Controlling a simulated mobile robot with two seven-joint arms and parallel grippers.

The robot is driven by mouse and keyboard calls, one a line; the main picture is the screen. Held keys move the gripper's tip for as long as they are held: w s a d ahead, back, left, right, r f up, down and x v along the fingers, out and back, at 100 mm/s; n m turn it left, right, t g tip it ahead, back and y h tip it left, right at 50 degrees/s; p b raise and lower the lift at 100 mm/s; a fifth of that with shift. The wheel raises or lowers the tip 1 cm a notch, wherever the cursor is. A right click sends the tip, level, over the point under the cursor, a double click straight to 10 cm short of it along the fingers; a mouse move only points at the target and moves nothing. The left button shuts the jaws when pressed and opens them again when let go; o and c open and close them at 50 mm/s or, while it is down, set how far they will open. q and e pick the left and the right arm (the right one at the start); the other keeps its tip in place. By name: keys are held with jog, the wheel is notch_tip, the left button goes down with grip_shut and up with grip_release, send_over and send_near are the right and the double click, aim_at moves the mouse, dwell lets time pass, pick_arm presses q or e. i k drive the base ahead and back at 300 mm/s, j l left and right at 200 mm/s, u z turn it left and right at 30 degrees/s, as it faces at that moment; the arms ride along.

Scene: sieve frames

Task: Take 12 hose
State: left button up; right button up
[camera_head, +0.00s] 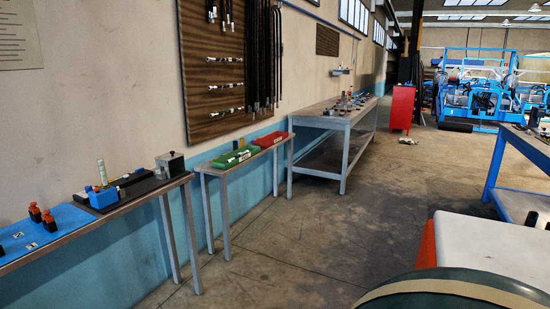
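Several long dark hoses (254,60) hang vertically on a brown slatted wall board (208,62) at upper centre-left. Shorter dark pieces (222,12) hang at the top of the same board. Rows of small metal fittings (226,86) sit across it. I cannot read any number marking a hose as 12. Neither of my grippers is in view.
Below the board, a narrow table bears a green case (235,156) and a red case (270,139). A blue mat (40,228) lies on the left table. A longer workbench (330,120) and a red cabinet (402,107) stand farther back. The middle floor (330,220) is clear.

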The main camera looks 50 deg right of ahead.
aim_at(239, 154)
jog(key=i+l+z, duration=0.25)
jog(key=z, duration=0.2)
jog(key=i+l+z, duration=0.1)
jog(key=i+z, duration=0.55)
jog(key=z, duration=0.2)
jog(key=i+j+z, duration=0.1)
jog(key=i, duration=0.4)
jog(key=i+j+z, duration=0.1)
jog(key=i, duration=0.35)
jog(key=i+j+z, duration=0.1)
jog(key=i, duration=0.9)
jog(key=i+l, duration=0.2)
jog(key=i, duration=0.2)
jog(key=i+l+u, duration=0.1)
jog(key=i, duration=0.35)
jog(key=i+l, duration=0.3)
jog(key=i, duration=0.1)
